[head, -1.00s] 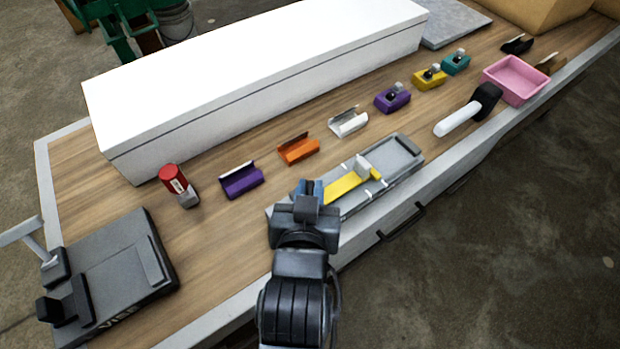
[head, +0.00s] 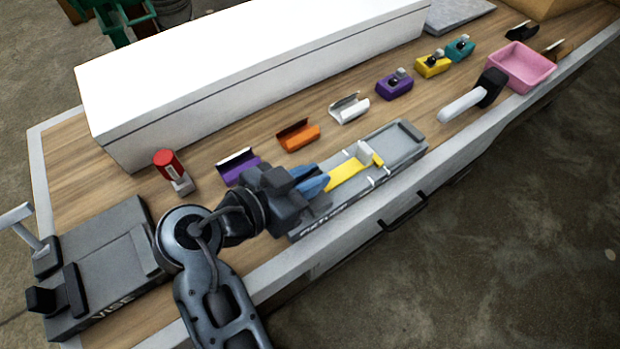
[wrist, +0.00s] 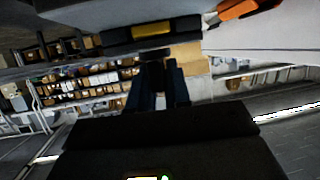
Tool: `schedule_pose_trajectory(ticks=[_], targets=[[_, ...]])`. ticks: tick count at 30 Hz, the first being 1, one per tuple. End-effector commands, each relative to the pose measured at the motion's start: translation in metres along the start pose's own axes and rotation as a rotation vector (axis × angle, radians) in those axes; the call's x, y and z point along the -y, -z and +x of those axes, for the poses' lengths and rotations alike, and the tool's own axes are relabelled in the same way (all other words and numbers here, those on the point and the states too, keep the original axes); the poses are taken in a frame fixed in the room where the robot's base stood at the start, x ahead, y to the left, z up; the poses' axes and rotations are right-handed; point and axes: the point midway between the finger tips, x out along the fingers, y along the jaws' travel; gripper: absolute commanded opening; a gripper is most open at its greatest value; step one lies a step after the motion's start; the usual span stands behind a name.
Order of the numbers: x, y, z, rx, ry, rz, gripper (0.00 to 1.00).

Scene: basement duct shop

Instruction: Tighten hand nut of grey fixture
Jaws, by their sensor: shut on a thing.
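The grey fixture (head: 405,152) lies along the front of the bench, with a yellow strip (head: 346,174) and a pale upright block on it. My gripper (head: 320,180) is at the fixture's left end, low over it, with its blue fingers pointing right along it. The fingers are closed on a small part there, which I take to be the hand nut; the fingers hide it. In the wrist view the dark fingers (wrist: 158,85) stand close together, and the held part cannot be made out.
Behind the gripper lie a purple bracket (head: 238,166), an orange bracket (head: 297,135) and a white bracket (head: 349,107). A red-topped item (head: 168,163) and a vise (head: 100,270) are left. A black-and-white hammer-like tool (head: 465,102) and pink bin (head: 521,66) are right. A long white box (head: 250,75) blocks the back.

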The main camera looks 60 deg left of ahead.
Motion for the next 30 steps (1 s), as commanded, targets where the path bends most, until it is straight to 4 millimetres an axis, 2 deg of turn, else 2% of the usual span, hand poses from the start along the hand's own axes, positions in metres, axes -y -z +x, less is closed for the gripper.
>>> schedule_pose_trajectory(ticks=[9, 26, 27, 30], targets=[[0.0007, -0.0012, 0.0004, 0.002, -0.113, 0.046, 0.00], [-0.0002, -0.0020, 0.0008, 0.005, -0.138, 0.054, 0.00], [-0.0002, -0.0021, 0.0008, 0.006, -0.138, 0.054, 0.21], [-0.0003, -0.0018, 0.0007, 0.005, -0.138, 0.055, 0.31]])
